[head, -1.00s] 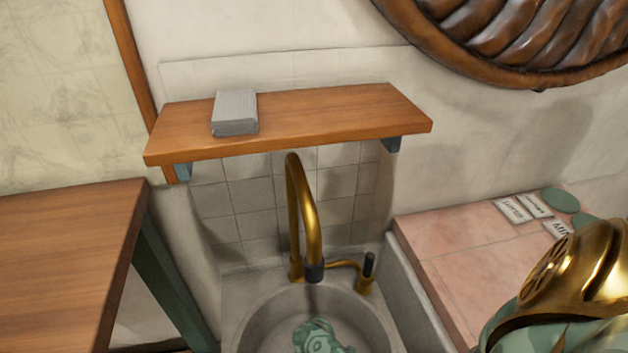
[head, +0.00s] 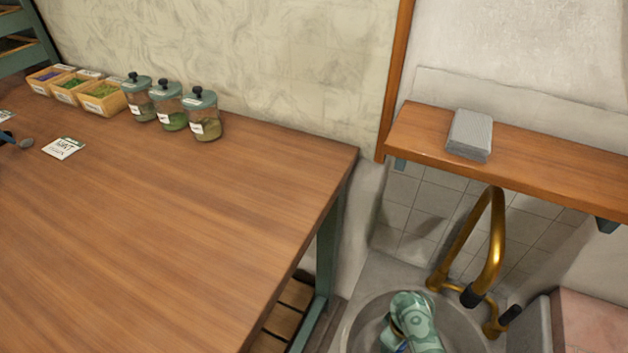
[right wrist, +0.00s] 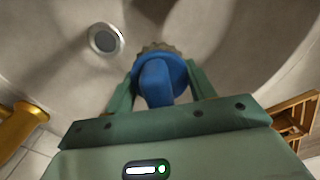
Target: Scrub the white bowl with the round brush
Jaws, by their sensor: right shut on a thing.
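My right gripper (head: 400,345) is down in the sink basin. In the right wrist view its green fingers (right wrist: 160,82) are shut on the blue handle of the round brush (right wrist: 160,80). The brush's greyish bristles show just past the fingers, toward the basin floor; whether they touch it I cannot tell. In the head view only a small bit of blue shows beside the gripper, and the rest of the brush is hidden. I see no white bowl in either view.
The grey sink basin (head: 352,320) has a drain (right wrist: 105,39) and a brass tap (head: 495,240). A wooden shelf (head: 560,172) above holds a grey block (head: 470,134). The wooden table (head: 170,230) carries jars (head: 206,118), small boxes and a card; its near part is clear.

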